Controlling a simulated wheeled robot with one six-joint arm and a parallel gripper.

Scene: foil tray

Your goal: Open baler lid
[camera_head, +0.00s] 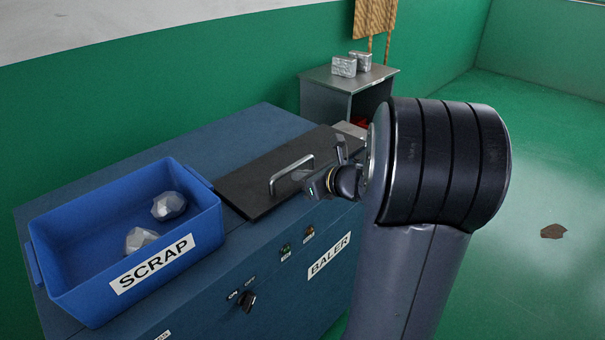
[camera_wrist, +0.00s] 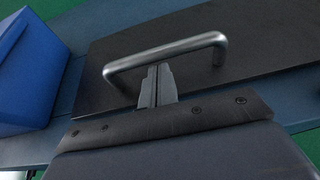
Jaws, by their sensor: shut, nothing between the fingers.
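The baler lid (camera_head: 255,178) is a dark flat plate lying shut on the blue baler (camera_head: 300,255). It also fills much of the wrist view (camera_wrist: 265,35). A silver bar handle (camera_head: 291,172) stands on the lid. In the wrist view the handle (camera_wrist: 165,50) crosses just past my fingertips. My gripper (camera_wrist: 157,70) is shut and empty, its fingertips close to the handle's bar near its middle. I cannot tell whether they touch it or reach beneath it. In the head view my arm hides the baler's right end.
A blue scrap bin (camera_head: 75,235) with foil lumps (camera_head: 169,205) stands left of the lid on the baler. A grey cabinet (camera_head: 335,85) holding foil blocks (camera_head: 344,66) stands behind. A brown scrap (camera_head: 553,231) lies on the open green floor at right.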

